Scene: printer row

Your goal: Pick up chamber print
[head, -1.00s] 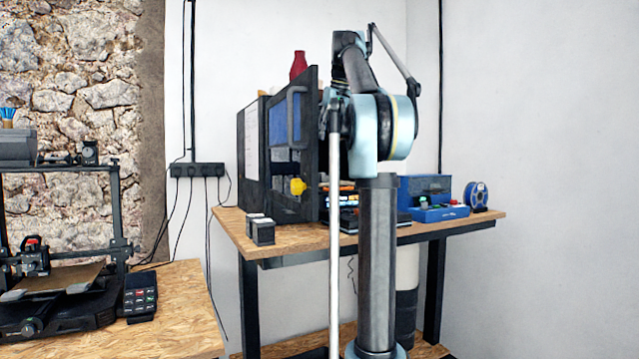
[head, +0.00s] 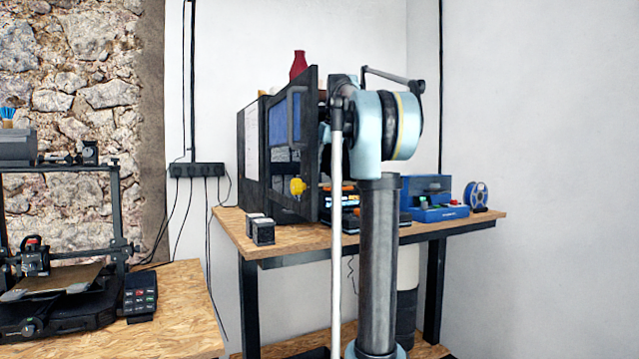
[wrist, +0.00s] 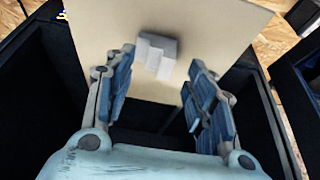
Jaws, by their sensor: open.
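The chamber print is a small pale grey stepped block (wrist: 156,55) on a beige plate (wrist: 100,28) in the wrist view. My gripper (wrist: 161,59) is open, with its blue-padded fingers on the left and right sides of the block. I see gaps between the fingers and the block, and nothing is held. In the head view the dark enclosed printer (head: 252,150) stands on the wooden table with its door (head: 310,150) swung open. The print and my gripper are hidden there behind the door and my arm.
Dark chamber walls (wrist: 40,85) flank my gripper. On the table (head: 283,243) are small dark boxes (head: 262,231), a blue box (head: 428,190) and a blue spool (head: 476,195). A red vase (head: 298,65) stands on top of the printer. An open-frame printer (head: 60,300) is at left.

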